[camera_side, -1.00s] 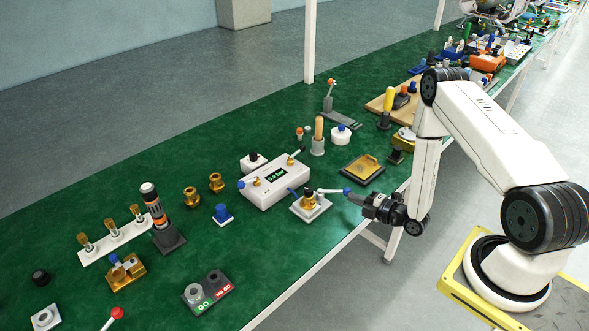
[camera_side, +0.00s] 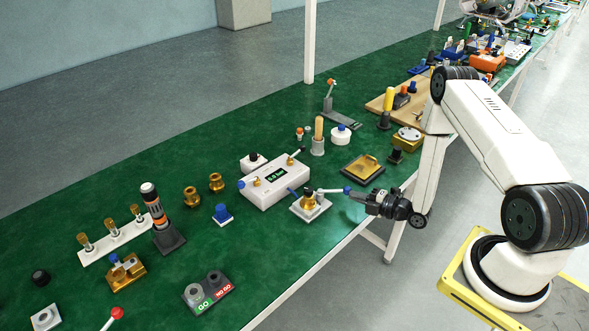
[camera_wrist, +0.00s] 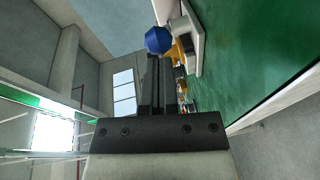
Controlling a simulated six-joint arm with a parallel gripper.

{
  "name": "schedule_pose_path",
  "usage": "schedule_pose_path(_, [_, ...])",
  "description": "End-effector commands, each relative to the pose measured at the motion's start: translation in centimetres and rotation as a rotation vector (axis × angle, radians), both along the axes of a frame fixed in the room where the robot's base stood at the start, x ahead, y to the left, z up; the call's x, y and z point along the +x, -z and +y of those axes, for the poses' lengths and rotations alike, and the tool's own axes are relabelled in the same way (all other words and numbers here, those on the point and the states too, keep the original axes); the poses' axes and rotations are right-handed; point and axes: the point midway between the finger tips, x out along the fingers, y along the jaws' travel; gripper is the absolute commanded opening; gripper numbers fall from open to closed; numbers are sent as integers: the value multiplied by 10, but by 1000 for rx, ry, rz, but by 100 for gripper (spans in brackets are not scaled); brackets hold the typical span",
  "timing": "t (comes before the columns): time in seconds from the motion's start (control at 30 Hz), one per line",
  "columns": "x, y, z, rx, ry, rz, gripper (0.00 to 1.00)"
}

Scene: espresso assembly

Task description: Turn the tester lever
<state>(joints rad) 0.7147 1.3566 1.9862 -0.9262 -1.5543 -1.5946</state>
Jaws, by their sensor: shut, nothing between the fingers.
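The tester (camera_side: 275,181) is a white box with a small dark display, brass valves and levers, on the green bench. In front of it a brass fitting (camera_side: 309,200) stands on a white square plate (camera_side: 322,205). A white lever with a blue knob (camera_side: 347,190) reaches right from this fitting. My gripper (camera_side: 353,196) is shut and empty, pointing left, its tips at or very near the blue knob. In the wrist view the blue knob (camera_wrist: 158,40) sits just beyond the fingertips (camera_wrist: 154,62); I cannot tell whether they touch.
A blue part on a white plate (camera_side: 222,214) and a GO/NO GO block (camera_side: 208,292) stand to the left. The bench's front edge runs just below my gripper.

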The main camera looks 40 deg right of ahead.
Motion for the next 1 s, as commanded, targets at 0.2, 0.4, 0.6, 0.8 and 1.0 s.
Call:
schedule_pose_path(0.2, [4,-1,-9,-3,-67,-3,0])
schedule_pose_path(0.4, [9,0,-19,-5,-176,-2,0])
schedule_pose_path(0.6, [17,0,-30,-5,-303,-2,0])
schedule_pose_path(0.8, [27,0,-40,-6,-433,-2,0])
schedule_pose_path(1.0, [36,0,-48,-5,-550,-1,0])
